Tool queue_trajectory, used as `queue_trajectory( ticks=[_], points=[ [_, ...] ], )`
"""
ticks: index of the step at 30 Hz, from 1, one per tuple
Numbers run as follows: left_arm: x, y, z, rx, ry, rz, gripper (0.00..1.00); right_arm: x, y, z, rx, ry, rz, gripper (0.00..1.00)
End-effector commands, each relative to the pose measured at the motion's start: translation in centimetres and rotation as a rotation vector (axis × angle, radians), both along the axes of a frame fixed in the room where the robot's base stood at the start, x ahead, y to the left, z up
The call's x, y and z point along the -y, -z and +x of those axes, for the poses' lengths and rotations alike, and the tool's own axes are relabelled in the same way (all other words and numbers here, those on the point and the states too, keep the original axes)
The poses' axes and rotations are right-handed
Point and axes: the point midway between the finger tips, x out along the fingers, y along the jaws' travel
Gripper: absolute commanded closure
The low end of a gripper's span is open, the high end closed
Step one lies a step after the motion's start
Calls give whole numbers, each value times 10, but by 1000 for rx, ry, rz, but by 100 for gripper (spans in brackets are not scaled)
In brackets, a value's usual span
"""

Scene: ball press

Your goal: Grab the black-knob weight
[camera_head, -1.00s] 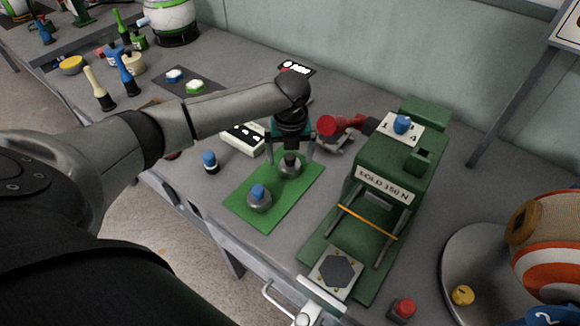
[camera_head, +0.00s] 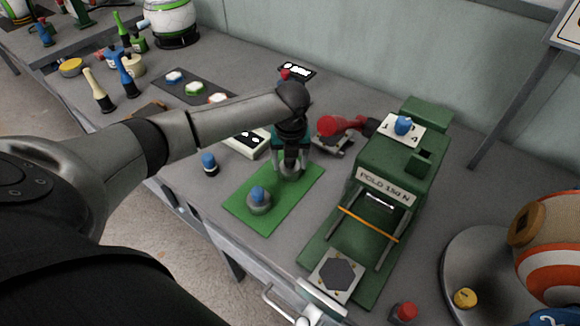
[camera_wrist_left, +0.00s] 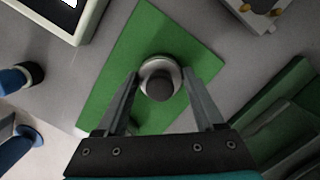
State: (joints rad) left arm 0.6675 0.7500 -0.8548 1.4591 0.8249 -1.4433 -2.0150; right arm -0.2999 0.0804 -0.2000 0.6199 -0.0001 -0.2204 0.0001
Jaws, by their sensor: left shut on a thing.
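The black-knob weight (camera_head: 291,172) is a round grey metal weight on the far part of the green mat (camera_head: 272,206). It also shows in the left wrist view (camera_wrist_left: 160,64), its dark knob between the two fingers. My left gripper (camera_head: 289,163) is above the weight, pointing down, its fingers shut on the knob. The fingers partly hide the weight in the head view. The weight appears to be still on the mat. A second weight with a blue knob (camera_head: 258,201) stands on the near part of the mat. My right gripper is not in view.
A green press (camera_head: 385,170) with a plate labelled "HOLD 150 N" stands right of the mat. A red-handled thing (camera_head: 338,125) lies behind the mat. A small blue-topped object (camera_head: 209,164) stands left of it. A round grey tray (camera_head: 455,262) is at the right.

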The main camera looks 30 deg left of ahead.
Motion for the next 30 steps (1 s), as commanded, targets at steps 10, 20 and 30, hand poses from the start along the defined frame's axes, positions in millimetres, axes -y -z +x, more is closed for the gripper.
queue_trajectory(
  ticks=[10,20,30],
  points=[
    [-1,0,0,-1,-1,1,100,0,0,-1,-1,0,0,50],
    [-1,-1,1,3,-2,1,100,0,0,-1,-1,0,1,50],
    [-1,-22,2,5,-2,0,100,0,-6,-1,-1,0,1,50]
  ],
)
